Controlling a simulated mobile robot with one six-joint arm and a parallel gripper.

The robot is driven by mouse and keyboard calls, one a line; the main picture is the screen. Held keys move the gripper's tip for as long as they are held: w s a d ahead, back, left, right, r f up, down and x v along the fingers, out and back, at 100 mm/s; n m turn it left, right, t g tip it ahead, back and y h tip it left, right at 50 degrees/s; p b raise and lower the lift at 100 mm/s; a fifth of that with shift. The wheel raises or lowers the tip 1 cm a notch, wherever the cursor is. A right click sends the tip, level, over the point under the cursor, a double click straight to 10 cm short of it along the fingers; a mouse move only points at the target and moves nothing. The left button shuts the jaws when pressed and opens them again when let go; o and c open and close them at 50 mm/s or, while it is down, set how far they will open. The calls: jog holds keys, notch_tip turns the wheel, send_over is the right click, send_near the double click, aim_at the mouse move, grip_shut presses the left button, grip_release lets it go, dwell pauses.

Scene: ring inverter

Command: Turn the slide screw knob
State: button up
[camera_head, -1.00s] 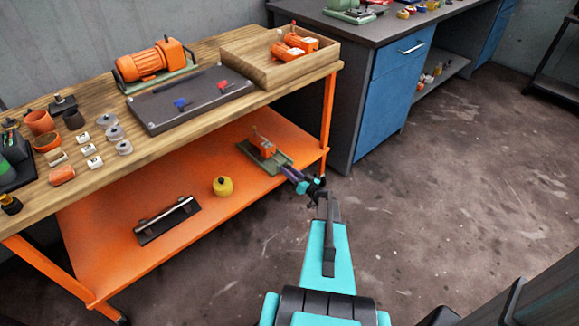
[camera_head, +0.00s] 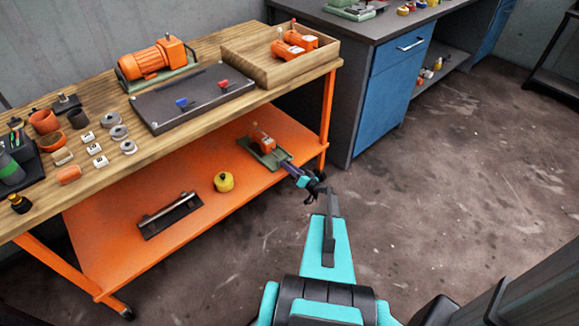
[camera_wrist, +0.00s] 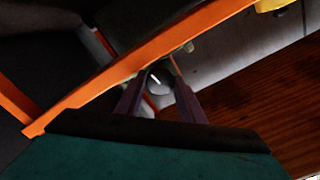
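A small orange unit on a green base (camera_head: 265,150) sits at the right end of the lower orange shelf. In the wrist view, a dark round knob (camera_wrist: 160,82) with a white line across its face shows between my fingertips; I take it for the slide screw knob. In the head view the knob is hidden. My gripper (camera_head: 287,168), with purple fingers, reaches in at the base's near right end. It also shows in the wrist view (camera_wrist: 161,86), fingers apart on either side of the knob. I cannot tell whether they touch it.
The orange shelf (camera_head: 120,235) also holds a yellow round part (camera_head: 223,182) and a dark rail piece (camera_head: 170,216). The orange table leg (camera_head: 328,115) stands close behind my gripper. The wooden tabletop (camera_head: 90,180) hangs above the shelf. The floor to the right is clear.

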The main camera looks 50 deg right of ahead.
jog(key=shift+o, duration=0.4)
jog(key=shift+s, duration=0.1)
jog(key=s+a, duration=0.1)
jog(key=s, duration=1.2)
jog(key=shift+s, duration=0.35)
jog(key=shift+w, duration=0.1)
